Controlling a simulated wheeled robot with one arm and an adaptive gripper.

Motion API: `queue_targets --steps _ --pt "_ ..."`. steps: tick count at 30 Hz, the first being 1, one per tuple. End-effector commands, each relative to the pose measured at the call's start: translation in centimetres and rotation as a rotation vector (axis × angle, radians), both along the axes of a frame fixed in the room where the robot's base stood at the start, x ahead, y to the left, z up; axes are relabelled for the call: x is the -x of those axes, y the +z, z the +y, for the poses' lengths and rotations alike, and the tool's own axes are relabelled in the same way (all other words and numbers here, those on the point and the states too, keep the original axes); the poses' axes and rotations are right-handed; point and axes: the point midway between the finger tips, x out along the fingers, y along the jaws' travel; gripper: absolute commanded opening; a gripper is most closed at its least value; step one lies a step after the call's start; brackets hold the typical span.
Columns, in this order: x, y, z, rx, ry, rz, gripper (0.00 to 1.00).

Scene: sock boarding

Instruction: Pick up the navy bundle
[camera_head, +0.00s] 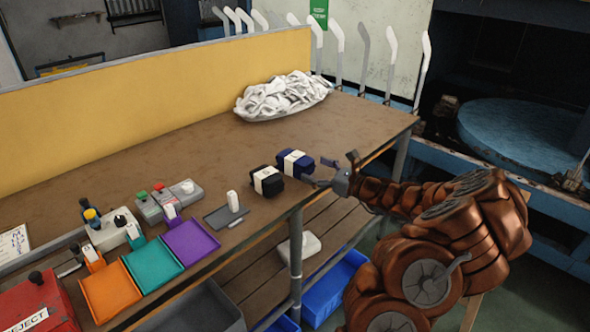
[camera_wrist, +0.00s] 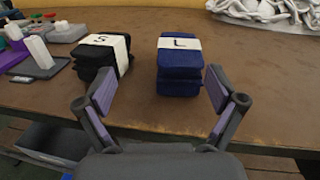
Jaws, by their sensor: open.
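The navy bundle (camera_head: 295,163) is a folded stack with a white band, on the table near its front edge. In the wrist view the navy bundle (camera_wrist: 180,72) stands ahead, its band marked L. My gripper (camera_head: 338,172) is at the table's front edge, just right of the bundle. In the wrist view my gripper (camera_wrist: 164,92) is open, with its two purple-padded fingers spread apart and the navy bundle lying ahead between their lines. The fingers do not appear to touch it.
A black bundle (camera_wrist: 101,58) with a band marked S stands close left of the navy one; it also shows in the head view (camera_head: 266,183). A white sock pile (camera_head: 283,95) lies farther back. Purple (camera_head: 190,240), teal (camera_head: 152,266) and orange (camera_head: 110,292) trays are at left.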

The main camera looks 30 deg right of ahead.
Motion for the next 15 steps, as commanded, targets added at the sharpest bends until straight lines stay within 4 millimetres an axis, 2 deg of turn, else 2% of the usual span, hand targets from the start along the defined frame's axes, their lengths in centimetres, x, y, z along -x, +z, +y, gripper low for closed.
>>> queue_targets --steps 2,5,15 --pt "0.3 -1.1 -1.7 -0.029 -0.041 0.008 0.94" --pt "0.3 -1.5 -2.5 -0.046 -0.064 0.013 0.94" --pt "-2.0 -1.4 -1.8 -0.045 -0.064 0.013 0.94"
